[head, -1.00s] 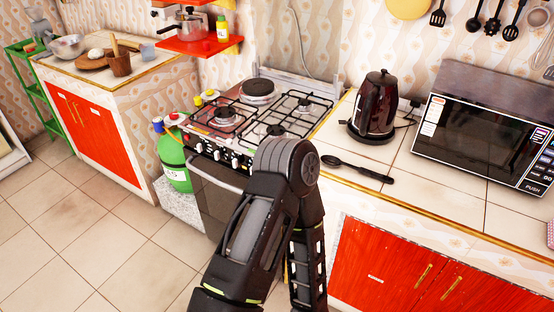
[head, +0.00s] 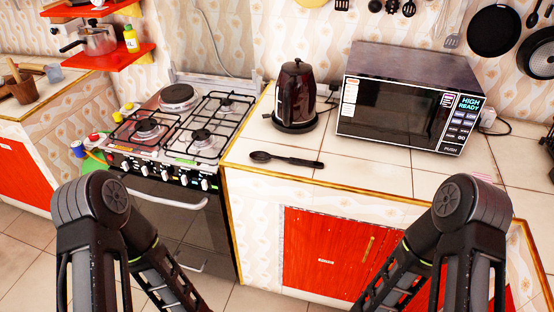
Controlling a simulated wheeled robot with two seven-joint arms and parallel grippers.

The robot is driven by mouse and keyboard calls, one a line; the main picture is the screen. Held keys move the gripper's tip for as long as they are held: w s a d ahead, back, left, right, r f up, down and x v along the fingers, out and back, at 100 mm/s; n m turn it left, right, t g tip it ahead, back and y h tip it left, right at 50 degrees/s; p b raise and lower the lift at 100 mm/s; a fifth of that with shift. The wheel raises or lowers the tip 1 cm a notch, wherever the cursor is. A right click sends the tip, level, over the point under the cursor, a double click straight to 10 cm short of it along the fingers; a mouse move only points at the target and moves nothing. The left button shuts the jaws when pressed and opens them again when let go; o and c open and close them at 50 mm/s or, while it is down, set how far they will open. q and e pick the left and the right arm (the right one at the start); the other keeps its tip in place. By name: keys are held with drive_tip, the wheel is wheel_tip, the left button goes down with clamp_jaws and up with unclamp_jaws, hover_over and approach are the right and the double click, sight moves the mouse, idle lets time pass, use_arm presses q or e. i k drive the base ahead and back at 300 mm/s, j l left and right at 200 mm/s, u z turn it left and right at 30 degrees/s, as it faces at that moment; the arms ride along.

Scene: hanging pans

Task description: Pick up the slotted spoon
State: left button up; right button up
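A black slotted spoon (head: 287,159) lies flat on the white tiled counter (head: 240,150), in front of the kettle. Its bowl end points left and its handle points right. My two arms show at the bottom left and bottom right of the head view, bent at black joints below the counter's height in the picture. Neither gripper is in view. Nothing of mine touches the spoon.
A dark kettle (head: 296,97) stands behind the spoon. A microwave (head: 409,103) stands to the right. A gas stove (head: 175,125) adjoins the counter on the left. Pans (head: 494,31) and utensils hang on the wall. The counter around the spoon is clear.

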sight(314, 164)
drive_tip(key=i+z, duration=0.2)
drive_tip(key=z, duration=0.25)
drive_tip(key=i+j+z, duration=0.15)
drive_tip(key=z, duration=0.3)
